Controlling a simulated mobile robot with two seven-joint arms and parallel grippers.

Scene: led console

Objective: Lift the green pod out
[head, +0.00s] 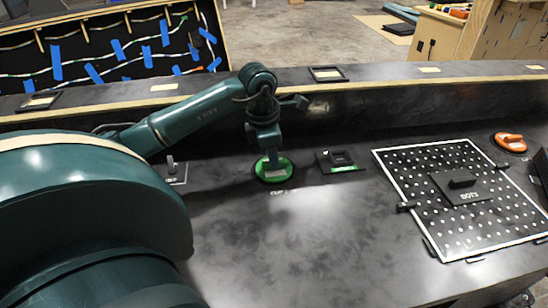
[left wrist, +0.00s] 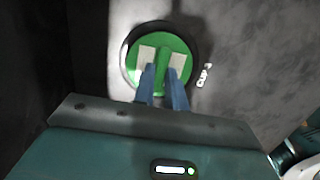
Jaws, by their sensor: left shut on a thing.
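The green pod (head: 285,174) is a round green disc with a raised bar-shaped handle, set in a dark ring on the console top. In the left wrist view the green pod (left wrist: 180,43) shows two pale patches beside its handle. My left gripper (head: 273,166) reaches down onto it from above. In the left wrist view the blue fingers of my left gripper (left wrist: 163,75) stand on both sides of the green handle and are shut on it. The pod looks flat in its ring; I cannot tell any lift. My right gripper is not in view.
A black block (head: 337,160) with a green strip stands just right of the pod. A white-framed perforated panel (head: 420,165) and an orange-handled disc (head: 511,140) lie farther right. A raised ledge (head: 400,80) runs behind. The console front middle is clear.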

